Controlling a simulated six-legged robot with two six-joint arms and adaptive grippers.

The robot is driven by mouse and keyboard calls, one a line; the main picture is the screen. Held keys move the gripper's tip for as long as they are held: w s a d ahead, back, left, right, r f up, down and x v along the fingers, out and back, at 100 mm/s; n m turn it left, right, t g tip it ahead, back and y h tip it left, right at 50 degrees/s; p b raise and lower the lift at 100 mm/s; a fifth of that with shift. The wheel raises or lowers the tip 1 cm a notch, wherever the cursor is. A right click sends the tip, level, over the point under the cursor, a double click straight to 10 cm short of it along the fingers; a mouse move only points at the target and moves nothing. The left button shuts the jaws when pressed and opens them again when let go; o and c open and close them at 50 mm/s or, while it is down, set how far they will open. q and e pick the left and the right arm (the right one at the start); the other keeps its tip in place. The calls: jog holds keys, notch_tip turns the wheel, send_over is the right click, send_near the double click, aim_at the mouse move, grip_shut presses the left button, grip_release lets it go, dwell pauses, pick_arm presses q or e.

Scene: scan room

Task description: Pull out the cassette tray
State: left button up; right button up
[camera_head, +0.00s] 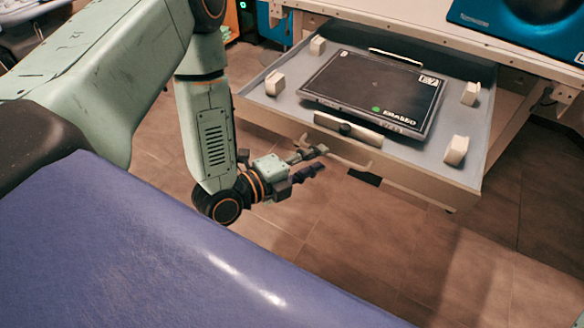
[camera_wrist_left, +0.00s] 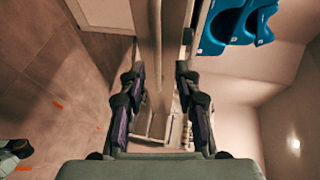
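The cassette tray (camera_head: 278,99) is a shallow grey drawer that stands out from under the white table. A flat dark cassette (camera_head: 365,85) marked "ERASED", with a green dot, lies in it. A pale bar handle (camera_head: 345,161) is on the tray's front. My left gripper (camera_head: 322,160) is at the left part of this handle, below the front edge. In the left wrist view my left gripper (camera_wrist_left: 160,80) has its fingers apart, with the tray's pale front edge running between and beyond them. I cannot tell whether the fingers touch the handle. My right gripper is not in view.
Several white blocks (camera_head: 456,150) stand around the cassette in the tray. A blue item (camera_head: 525,25) lies on the white table (camera_head: 425,15) above. A purple padded surface (camera_head: 150,250) fills the lower left. Tiled floor (camera_head: 400,260) is clear in front of the tray.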

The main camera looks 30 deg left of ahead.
pick_arm(q)
jog(key=v, duration=0.6)
jog(key=shift+s, duration=0.4)
jog(key=shift+a+r, duration=0.1)
jog(key=shift+r, duration=0.05)
jog(key=s+f+n+g+y, duration=0.3)
jog(key=s+f+n+g, duration=0.3)
jog(key=f+n, duration=0.65)
jog(key=s+f+n+g+y, duration=0.1)
jog(key=s+n+g, duration=0.3)
jog(key=s, duration=0.4)
jog(key=s+a+f+n+g+y, duration=0.1)
jog(key=s+f+n+g+y, duration=0.1)
jog(key=s+n+g, duration=0.2)
jog(key=s+n, duration=0.2)
jog(key=s, duration=0.1)
jog(key=shift+s+f+y, duration=0.3)
jog(key=shift+s+f, duration=0.05)
jog(key=shift+f, duration=0.05)
